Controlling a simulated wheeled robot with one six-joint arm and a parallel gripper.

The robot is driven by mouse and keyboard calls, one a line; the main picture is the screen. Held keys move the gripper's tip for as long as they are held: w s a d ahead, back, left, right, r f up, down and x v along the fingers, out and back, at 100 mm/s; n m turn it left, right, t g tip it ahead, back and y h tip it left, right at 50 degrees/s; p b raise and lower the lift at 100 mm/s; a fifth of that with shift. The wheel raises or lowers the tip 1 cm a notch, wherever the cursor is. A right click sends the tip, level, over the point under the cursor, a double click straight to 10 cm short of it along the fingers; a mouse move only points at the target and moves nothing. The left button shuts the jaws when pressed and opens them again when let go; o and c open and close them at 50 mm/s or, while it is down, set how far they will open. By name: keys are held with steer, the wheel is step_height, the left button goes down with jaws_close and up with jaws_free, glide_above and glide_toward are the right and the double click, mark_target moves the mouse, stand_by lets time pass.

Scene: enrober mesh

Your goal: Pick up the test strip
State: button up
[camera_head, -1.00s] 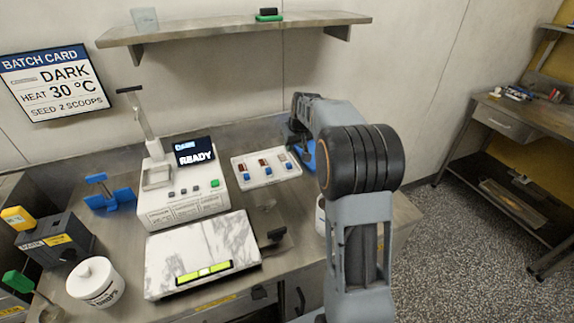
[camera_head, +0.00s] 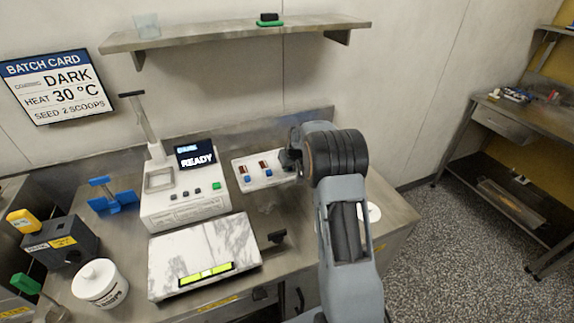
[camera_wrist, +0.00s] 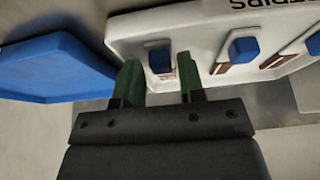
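Test strips with blue blocks and brown parts lie in a white tray (camera_head: 259,184). In the head view, two strips show, one at the left (camera_head: 247,177) and another (camera_head: 269,172) beside it. My gripper (camera_head: 290,160) is at the tray's right end, and my arm hides that end. In the wrist view, my gripper (camera_wrist: 158,75) has its green fingers apart. One strip (camera_wrist: 160,60) shows in the gap between them, and I cannot tell if they touch it. More strips, such as this one (camera_wrist: 242,50), lie to the right in that view.
A blue flat piece (camera_wrist: 50,68) lies close to the tray in the wrist view. A white machine (camera_head: 185,205) reading READY stands left of the tray, with a marble slab (camera_head: 205,253) in front. A white tub (camera_head: 100,284) stands at front left. A shelf (camera_head: 230,33) hangs above.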

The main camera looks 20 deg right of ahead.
steer(key=shift+w+f, duration=0.2)
steer(key=shift+f, duration=0.3)
steer(key=shift+c, duration=0.3)
steer(key=c, duration=0.5)
steer(key=shift+r, duration=0.15)
